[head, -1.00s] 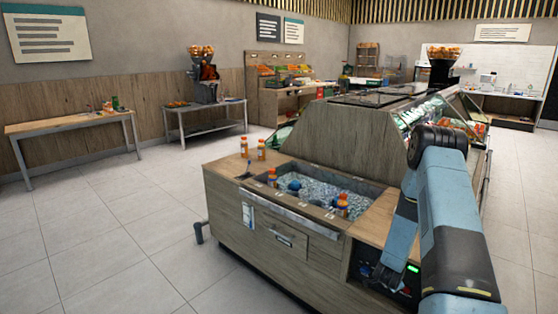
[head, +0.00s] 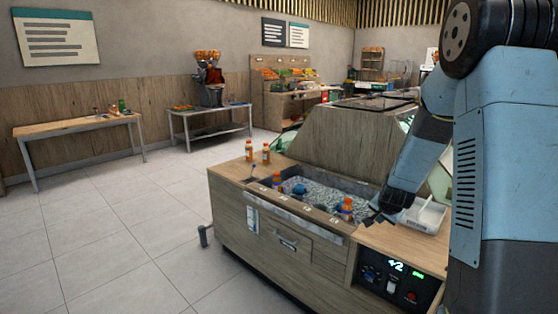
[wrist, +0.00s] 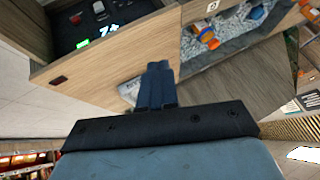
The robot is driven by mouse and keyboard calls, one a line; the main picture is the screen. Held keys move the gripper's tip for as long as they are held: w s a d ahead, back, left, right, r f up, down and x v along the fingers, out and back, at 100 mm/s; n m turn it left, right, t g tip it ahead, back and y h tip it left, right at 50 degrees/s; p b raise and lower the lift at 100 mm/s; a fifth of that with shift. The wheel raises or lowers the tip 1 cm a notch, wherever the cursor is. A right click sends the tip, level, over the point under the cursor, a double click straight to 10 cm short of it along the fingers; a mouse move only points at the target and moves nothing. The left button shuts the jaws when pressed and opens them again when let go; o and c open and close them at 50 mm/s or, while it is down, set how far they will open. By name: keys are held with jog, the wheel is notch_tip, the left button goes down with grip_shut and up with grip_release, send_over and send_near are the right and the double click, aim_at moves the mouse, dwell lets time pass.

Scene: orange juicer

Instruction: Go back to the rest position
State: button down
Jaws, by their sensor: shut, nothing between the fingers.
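My gripper (head: 379,218) is at the right end of the ice well, above the wooden counter's near right corner, beside a white tray. In the wrist view my gripper (wrist: 158,68) has its fingers together with nothing between them. My blue arm fills the right side of the head view and hides what is behind it.
The ice well (head: 320,192) holds orange-capped bottles, one (head: 346,209) close to my gripper. Two bottles (head: 258,151) stand on the counter's far left. The white tray (head: 428,218) is partly behind my arm. A control panel (head: 398,280) is below. The floor at left is clear.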

jog(key=s+a+r+n+y, duration=0.1)
jog(key=s+a+r+n, duration=0.1)
jog(key=s+a+r, duration=0.3)
jog(key=s+r+n, duration=0.1)
jog(key=s+r, duration=0.1)
jog(key=r, duration=0.4)
jog(key=s+a+r+n, duration=0.1)
jog(key=s+r, duration=0.3)
jog(key=s, duration=0.5)
jog(key=s+a+r+n+g, duration=0.1)
jog(key=s+a+r+n, duration=0.1)
jog(key=s, duration=0.8)
jog(key=s+a+r+n, duration=0.2)
jog(key=s+r, duration=0.4)
jog(key=s, duration=0.3)
jog(key=shift+s+a+r+n+g, duration=0.2)
jog(key=shift+s+r+n+g, duration=0.15)
jog(key=shift+n, duration=0.25)
